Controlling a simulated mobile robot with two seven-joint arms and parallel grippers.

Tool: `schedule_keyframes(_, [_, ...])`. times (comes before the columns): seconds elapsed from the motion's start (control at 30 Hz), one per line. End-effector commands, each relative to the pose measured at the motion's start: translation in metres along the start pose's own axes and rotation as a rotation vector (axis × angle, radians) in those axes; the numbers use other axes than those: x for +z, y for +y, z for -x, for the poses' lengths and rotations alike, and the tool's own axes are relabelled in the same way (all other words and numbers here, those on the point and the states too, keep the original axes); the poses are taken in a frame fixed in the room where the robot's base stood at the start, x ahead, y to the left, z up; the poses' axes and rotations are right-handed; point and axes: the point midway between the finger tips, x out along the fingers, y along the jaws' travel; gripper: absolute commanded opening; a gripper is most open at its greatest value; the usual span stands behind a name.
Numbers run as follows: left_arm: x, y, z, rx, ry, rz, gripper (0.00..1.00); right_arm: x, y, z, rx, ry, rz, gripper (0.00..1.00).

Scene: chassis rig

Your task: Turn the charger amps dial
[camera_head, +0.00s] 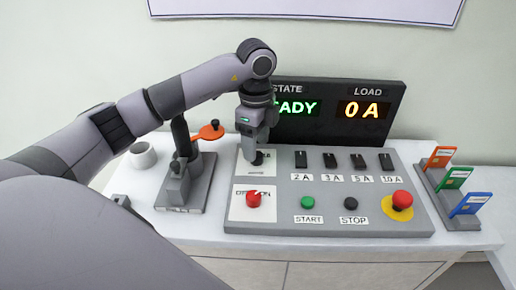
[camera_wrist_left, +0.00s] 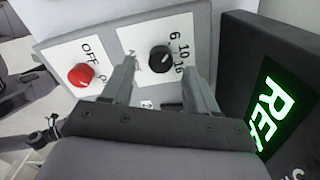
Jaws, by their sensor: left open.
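The charger amps dial is a small black knob (camera_wrist_left: 160,59) on a white plate marked 6, 10, 16 in the left wrist view. In the head view the dial (camera_head: 258,160) is at the panel's upper left, partly hidden by my left gripper. My left gripper (camera_head: 256,153) points down over it. In the left wrist view the gripper (camera_wrist_left: 158,66) is open, with the dial showing between its two fingers and no clear contact. The grey control panel (camera_head: 282,217) lies on the white bench. My right gripper is not in view.
A red OFF/ON knob (camera_head: 254,199) is just in front of the dial. Black switches (camera_head: 330,160), start (camera_head: 308,202) and stop (camera_head: 351,203) buttons and a red emergency button (camera_head: 401,199) lie right. The display (camera_head: 335,125) behind reads 0 A. A grey stand (camera_head: 180,190) is left.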

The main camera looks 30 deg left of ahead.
Motion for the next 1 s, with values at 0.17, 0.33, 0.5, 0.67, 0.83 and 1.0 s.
schedule_keyframes(0.17, [0.0, 0.0, -0.023, 0.002, 0.001, -0.001, 0.59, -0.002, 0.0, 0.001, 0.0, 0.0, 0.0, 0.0])
schedule_keyframes(0.33, [0.0, 0.0, -0.031, 0.0, 0.002, -0.001, 0.59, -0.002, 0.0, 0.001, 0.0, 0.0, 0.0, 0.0])
schedule_keyframes(0.5, [0.0, 0.0, -0.031, 0.0, 0.002, -0.001, 0.59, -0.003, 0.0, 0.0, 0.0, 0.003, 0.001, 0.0])
schedule_keyframes(0.67, [0.0, 0.0, -0.031, 0.0, 0.002, -0.002, 0.2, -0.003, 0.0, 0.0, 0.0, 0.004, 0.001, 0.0])
schedule_keyframes(0.83, [-0.001, 0.0, -0.031, 0.0, 0.002, -0.002, 0.03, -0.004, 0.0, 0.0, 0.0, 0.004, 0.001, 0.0])
schedule_keyframes(1.0, [-0.001, 0.0, -0.031, 0.0, 0.003, -0.023, 0.03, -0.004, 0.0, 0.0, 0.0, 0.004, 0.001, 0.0])
